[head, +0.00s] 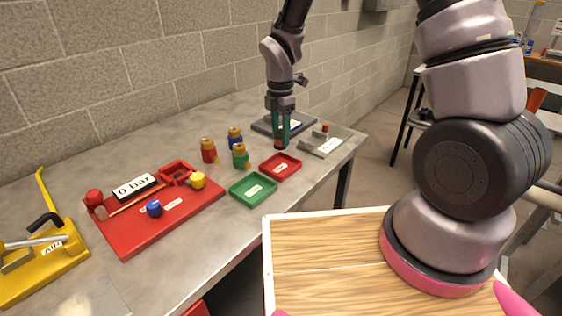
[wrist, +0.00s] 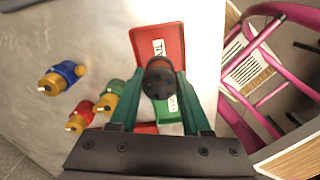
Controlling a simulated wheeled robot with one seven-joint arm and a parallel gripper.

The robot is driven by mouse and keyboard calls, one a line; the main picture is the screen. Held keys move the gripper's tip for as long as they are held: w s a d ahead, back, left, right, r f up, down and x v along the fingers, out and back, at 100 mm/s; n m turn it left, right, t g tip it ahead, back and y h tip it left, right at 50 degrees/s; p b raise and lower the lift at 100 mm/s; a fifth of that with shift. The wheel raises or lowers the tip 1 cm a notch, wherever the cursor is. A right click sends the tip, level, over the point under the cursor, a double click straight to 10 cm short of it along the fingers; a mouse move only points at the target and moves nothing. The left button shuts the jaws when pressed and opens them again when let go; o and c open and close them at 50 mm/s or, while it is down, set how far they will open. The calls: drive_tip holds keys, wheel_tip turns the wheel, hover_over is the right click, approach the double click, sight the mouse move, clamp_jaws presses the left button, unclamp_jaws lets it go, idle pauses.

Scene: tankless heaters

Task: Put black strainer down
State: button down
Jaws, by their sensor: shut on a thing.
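My gripper (head: 281,146) has green fingers pointing down over the right part of the grey table. It is shut on the black strainer (wrist: 159,80), whose round dark end shows between the fingertips (wrist: 160,92) in the wrist view. The red tray (head: 280,167) is close to the fingertips, on their near side, and also shows behind the strainer in the wrist view (wrist: 173,32). The green tray (head: 253,189) lies in front of the red tray. Both trays carry white labels and look empty in the head view. The strainer's lower end and its height above the table are unclear.
A grey fixture (head: 322,146) is right of my gripper, and a dark flat stand (head: 262,124) is behind. A red board (head: 150,225) lies left.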

wheel_tip(320, 180, down, 8)
drive_tip(key=shift+r, duration=0.25)
drive_tip(key=shift+f, duration=0.1)
drive_tip(key=shift+c, duration=1.8)
unclamp_jaws()
